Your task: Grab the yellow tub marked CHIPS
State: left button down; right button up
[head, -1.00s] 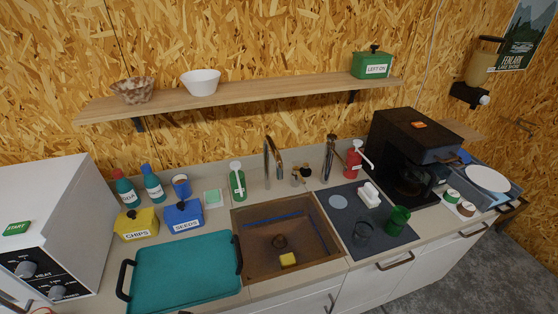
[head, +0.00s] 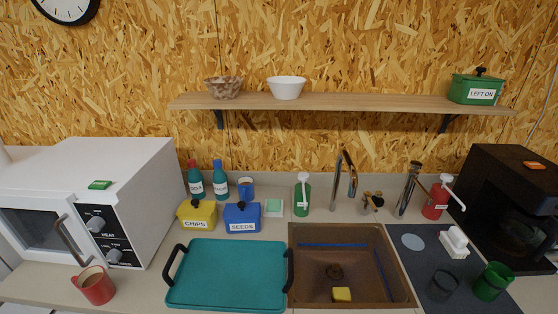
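The yellow tub marked CHIPS (head: 197,215) stands upright on the counter in the head view, left of centre, with a dark knob on its lid. It sits just left of the blue tub marked SEEDS (head: 242,218) and behind the teal tray. The white microwave is to its left. Nothing covers its front label. Neither of my grippers shows in the head view.
A teal tray (head: 228,274) with dark handles lies in front of the tubs. Two teal bottles (head: 220,185) and a blue mug (head: 246,189) stand behind them. A white microwave (head: 100,195) and a red mug (head: 95,286) are left. A sink (head: 318,264) is right.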

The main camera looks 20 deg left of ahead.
aim_at(187, 222)
jog(key=u, duration=1.25)
jog(key=j, duration=0.2)
